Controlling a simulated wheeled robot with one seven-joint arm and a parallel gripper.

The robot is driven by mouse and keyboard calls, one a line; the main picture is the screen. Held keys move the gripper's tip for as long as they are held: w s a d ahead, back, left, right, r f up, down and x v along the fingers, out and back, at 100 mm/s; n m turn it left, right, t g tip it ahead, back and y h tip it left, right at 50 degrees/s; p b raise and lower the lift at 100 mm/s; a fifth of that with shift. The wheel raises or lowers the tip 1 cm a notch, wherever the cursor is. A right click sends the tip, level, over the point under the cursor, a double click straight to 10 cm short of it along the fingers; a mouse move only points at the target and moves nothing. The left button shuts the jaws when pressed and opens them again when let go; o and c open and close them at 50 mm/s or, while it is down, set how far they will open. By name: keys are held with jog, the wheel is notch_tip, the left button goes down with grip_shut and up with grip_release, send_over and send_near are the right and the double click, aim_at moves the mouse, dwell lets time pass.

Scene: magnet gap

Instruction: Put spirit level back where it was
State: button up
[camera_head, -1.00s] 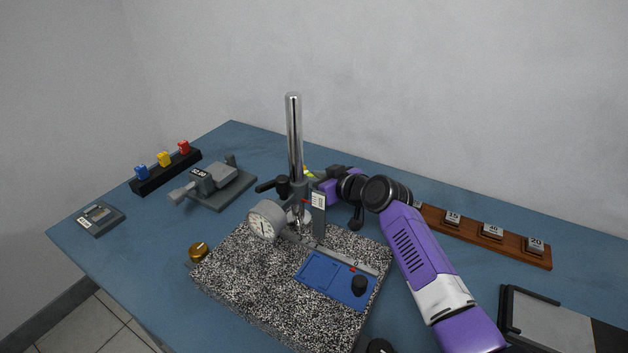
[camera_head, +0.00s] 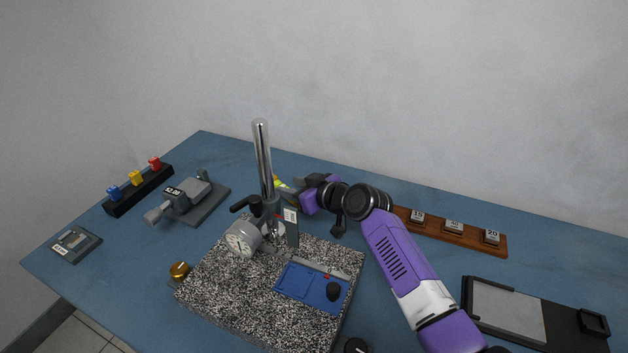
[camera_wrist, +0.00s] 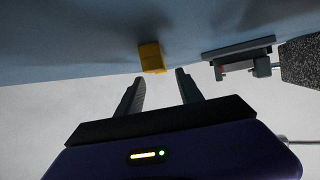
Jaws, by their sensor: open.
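A small yellow block (camera_wrist: 151,57), which looks like the spirit level, rests on the blue table just beyond my fingertips in the wrist view. In the head view only a yellow-green bit of it (camera_head: 280,184) shows behind the steel post. My gripper (camera_wrist: 157,82) is open, with nothing between its fingers. It points at the block, with a short gap left between them. In the head view my fingertips are partly hidden behind the post.
The dial gauge stand's post (camera_head: 263,160) rises from the speckled granite plate (camera_head: 225,295), close by my gripper. A grey vise-like device (camera_head: 190,200) stands at left. A wooden rack of weights (camera_head: 455,232) and a black-framed tray (camera_head: 510,310) are at right.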

jog(key=p+v, duration=0.5)
jog(key=v, duration=0.3)
jog(key=shift+a+r, duration=0.1)
jog(key=shift+s+d+r+p, duration=0.1)
jog(key=shift+s+d+p, duration=0.2)
jog(key=shift+d+p, duration=0.05)
